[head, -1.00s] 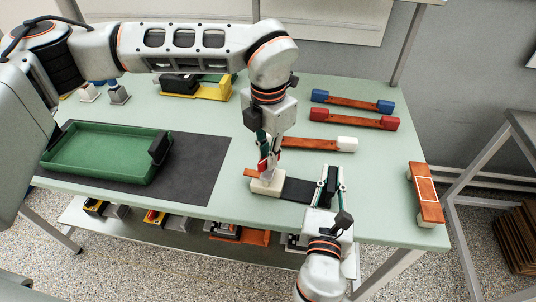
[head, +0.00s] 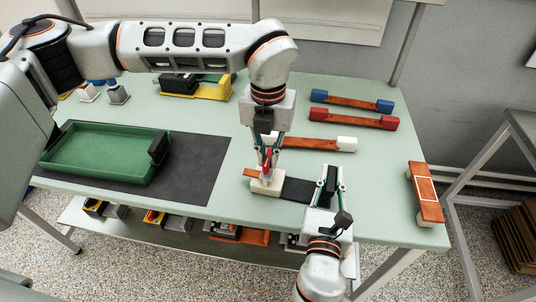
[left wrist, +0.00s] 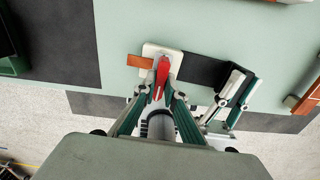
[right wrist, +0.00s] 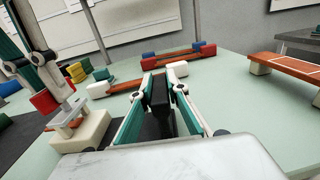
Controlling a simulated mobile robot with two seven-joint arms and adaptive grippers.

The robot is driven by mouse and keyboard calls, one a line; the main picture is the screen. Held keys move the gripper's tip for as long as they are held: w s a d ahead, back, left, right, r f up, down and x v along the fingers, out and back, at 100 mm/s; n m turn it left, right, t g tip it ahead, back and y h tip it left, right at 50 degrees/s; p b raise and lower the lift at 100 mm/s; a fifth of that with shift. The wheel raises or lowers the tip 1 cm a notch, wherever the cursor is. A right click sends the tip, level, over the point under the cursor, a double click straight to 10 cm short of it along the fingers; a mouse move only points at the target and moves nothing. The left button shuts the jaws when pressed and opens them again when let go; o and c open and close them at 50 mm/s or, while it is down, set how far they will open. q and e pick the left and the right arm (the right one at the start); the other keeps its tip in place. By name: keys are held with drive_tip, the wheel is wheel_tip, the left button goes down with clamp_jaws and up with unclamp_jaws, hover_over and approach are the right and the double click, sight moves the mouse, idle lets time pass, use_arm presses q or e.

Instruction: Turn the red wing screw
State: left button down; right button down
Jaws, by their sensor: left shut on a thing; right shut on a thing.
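The red wing screw (head: 267,159) stands upright over a white block (head: 267,187) at the front middle of the table. It also shows in the left wrist view (left wrist: 162,75) and the right wrist view (right wrist: 44,101). My left gripper (head: 269,163) points down from above and is shut on the red wing. A black strip (head: 298,190) runs right from the white block. My right gripper (head: 332,186) is shut on an upright black piece (right wrist: 160,92) at the strip's right end. The screw's lower part is partly hidden by my left fingers.
A green tray (head: 100,181) lies on a dark mat (head: 205,180) to the left. Brown bars with white (head: 347,144), red (head: 391,123) and blue (head: 385,106) ends lie behind. Another brown bar (head: 427,190) stands at the right edge. Table between is clear.

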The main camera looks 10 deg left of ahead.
sight(268, 157)
idle(0.3)
use_arm(q)
drive_tip(key=c, duration=2.1)
unclamp_jaws()
drive_tip(key=shift+r, duration=0.1)
wheel_tip(268, 157, up, 12)
drive_tip(key=shift+f, duration=0.1)
use_arm(e)
drive_tip(key=c, duration=1.9)
unclamp_jaws()
drive_tip(key=shift+s, duration=0.1)
